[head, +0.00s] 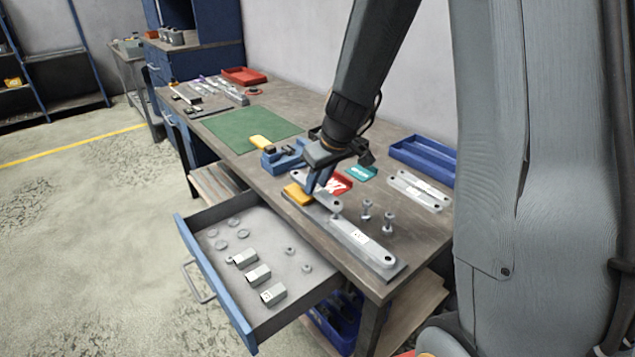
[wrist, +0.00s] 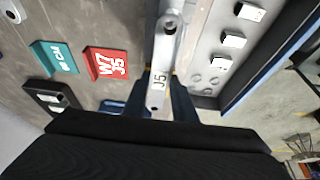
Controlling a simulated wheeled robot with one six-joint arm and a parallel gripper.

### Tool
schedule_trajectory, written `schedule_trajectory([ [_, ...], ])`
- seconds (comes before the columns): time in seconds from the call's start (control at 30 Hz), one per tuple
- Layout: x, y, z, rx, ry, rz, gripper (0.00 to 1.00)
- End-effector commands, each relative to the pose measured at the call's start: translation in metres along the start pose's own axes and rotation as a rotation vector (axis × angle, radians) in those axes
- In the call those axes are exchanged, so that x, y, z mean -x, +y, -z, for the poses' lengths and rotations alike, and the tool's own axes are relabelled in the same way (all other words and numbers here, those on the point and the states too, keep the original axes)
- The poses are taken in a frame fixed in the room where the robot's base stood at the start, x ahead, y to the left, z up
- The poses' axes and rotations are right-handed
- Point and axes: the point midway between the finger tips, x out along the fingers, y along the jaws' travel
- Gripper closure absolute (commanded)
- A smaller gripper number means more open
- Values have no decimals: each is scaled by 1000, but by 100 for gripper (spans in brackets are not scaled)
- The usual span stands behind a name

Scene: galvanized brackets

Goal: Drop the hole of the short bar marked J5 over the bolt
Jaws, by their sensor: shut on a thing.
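The short bar marked J5 (wrist: 159,79) is pale grey metal with a hole near each end. My gripper (wrist: 154,100) is shut on its near part; the far end sticks out. In the head view my gripper (head: 314,184) holds the short bar (head: 328,202) above the bench, its free end over the near part of a long labelled bar (head: 360,238). A small upright post, probably the bolt (head: 337,216), shows just under that free end. Whether the hole is around it or above it I cannot tell. The long bar lies on a dark plate.
An open drawer (head: 226,285) holds several metal parts. A green mat (head: 240,128) is clear.

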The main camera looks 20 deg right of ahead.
Motion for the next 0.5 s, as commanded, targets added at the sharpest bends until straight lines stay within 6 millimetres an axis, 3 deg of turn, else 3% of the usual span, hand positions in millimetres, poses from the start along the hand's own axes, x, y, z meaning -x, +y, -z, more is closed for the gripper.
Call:
schedule_trajectory([
  [0.5,-9,0,-3,0,1,0,100],
])
